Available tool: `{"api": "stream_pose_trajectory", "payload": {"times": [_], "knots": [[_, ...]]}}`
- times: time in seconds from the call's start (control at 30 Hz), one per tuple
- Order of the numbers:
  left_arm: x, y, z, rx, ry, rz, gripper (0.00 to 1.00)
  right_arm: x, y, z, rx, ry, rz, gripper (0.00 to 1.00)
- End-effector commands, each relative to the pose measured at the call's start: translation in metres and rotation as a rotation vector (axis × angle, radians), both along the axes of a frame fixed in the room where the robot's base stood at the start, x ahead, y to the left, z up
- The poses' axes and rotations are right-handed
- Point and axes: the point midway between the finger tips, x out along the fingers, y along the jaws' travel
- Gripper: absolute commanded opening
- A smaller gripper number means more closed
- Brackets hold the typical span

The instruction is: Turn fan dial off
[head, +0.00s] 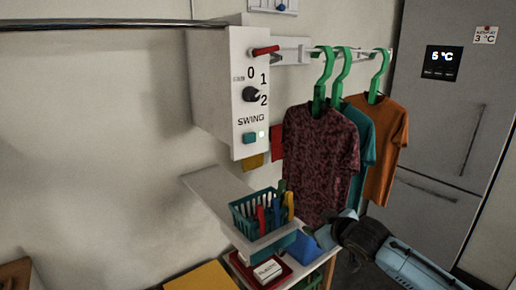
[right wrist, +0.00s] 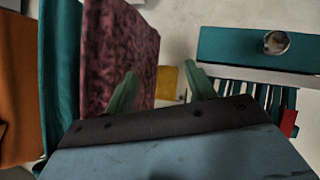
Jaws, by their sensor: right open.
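The fan dial (head: 251,94) is a dark round knob on the front of a white control box (head: 208,85) on the wall. The marks 0, 1 and 2 sit around its upper and right side. Its pointer is too small to read surely. A teal button (head: 249,138) sits below it under the word SWING. My right gripper (head: 335,228) is low and to the right of the box, well apart from the dial, near the hanging shirts. In the right wrist view its two greenish fingers (right wrist: 162,88) are spread with nothing between them. My left gripper is not in view.
Maroon (head: 320,165), teal and orange (head: 386,150) shirts hang on green hangers from a rail right of the box. A teal basket (head: 240,222) of pegs stands on a shelf below. A red-handled part (head: 264,50) sticks out above the dial. A grey fridge (head: 440,130) stands right.

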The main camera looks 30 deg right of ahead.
Motion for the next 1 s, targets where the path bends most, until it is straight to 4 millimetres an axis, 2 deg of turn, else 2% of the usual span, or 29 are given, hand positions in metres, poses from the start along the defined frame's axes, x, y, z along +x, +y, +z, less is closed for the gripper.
{"api": "stream_pose_trajectory", "payload": {"times": [0.03,0.1,0.17,0.2,0.3,0.4,0.5,0.6,0.77,1.0], "knots": [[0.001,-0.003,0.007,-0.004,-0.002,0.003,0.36,0.001,0.013,0.042,-0.019,-0.043,0.035,0.55],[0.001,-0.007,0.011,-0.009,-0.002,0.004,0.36,-0.001,0.031,0.089,-0.043,-0.094,0.078,0.55],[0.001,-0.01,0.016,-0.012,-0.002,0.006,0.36,-0.007,0.05,0.129,-0.065,-0.136,0.12,0.55],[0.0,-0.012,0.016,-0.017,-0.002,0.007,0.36,-0.001,0.051,0.168,-0.095,-0.205,0.146,0.55],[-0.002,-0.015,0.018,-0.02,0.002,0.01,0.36,-0.004,0.071,0.245,-0.143,-0.334,0.224,0.55],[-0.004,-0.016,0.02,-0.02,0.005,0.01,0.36,-0.012,0.093,0.295,-0.179,-0.416,0.292,0.55],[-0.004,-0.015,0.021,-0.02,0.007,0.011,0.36,-0.02,0.109,0.323,-0.201,-0.463,0.338,0.55],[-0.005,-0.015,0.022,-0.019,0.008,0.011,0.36,-0.023,0.117,0.335,-0.209,-0.484,0.359,0.55],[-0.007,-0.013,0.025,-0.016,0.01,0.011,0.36,-0.019,0.119,0.339,-0.209,-0.489,0.362,0.55],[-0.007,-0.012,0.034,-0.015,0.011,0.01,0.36,-0.002,0.119,0.34,-0.21,-0.489,0.361,0.55]]}}
